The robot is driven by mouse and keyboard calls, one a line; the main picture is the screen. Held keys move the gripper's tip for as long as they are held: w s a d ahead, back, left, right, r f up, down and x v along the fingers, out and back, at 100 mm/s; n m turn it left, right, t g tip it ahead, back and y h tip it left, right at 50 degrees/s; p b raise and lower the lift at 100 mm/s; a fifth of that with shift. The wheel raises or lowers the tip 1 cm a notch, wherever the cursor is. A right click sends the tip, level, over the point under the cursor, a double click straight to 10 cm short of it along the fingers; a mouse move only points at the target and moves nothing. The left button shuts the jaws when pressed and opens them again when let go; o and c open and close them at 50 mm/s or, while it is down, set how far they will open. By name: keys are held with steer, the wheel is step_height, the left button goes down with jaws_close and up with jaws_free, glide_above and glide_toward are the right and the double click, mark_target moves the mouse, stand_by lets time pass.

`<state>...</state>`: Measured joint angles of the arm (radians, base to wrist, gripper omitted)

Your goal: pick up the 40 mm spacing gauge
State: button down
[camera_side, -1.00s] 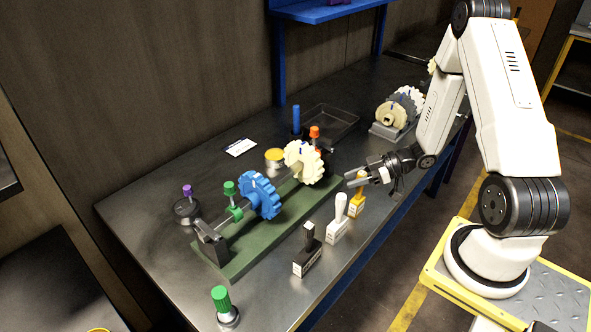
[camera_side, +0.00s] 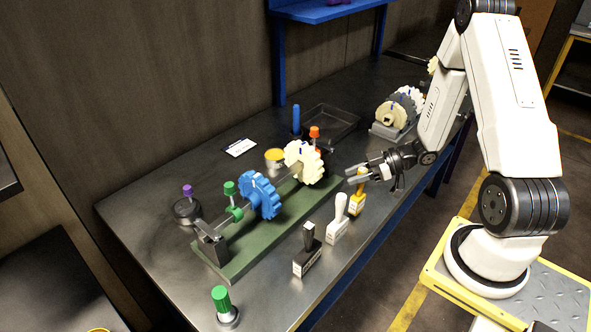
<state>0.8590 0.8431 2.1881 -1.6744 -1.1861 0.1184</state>
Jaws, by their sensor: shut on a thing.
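Three gauges with upright handles stand in a row along the table's front edge: a black one (camera_side: 308,257), a white one (camera_side: 338,228) and a yellow one (camera_side: 356,204). Their labels are too small to read, so I cannot tell which is the 40 mm spacing gauge. My gripper (camera_side: 360,174) is at the yellow gauge's handle, shut on it. The fingers partly hide the handle. The yellow gauge is upright, at about table height; I cannot tell if its base touches the table.
Left of the gauges, a green base (camera_side: 240,257) carries a shaft with a blue gear (camera_side: 262,197) and a cream gear (camera_side: 304,163). A green-capped piece (camera_side: 223,305) stands at the near corner. A dark tray (camera_side: 332,122) and a yellow tin (camera_side: 274,157) are farther back.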

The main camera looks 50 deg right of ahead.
step_height(320, 180, up, 9)
stand_by(0.7)
stand_by(0.6)
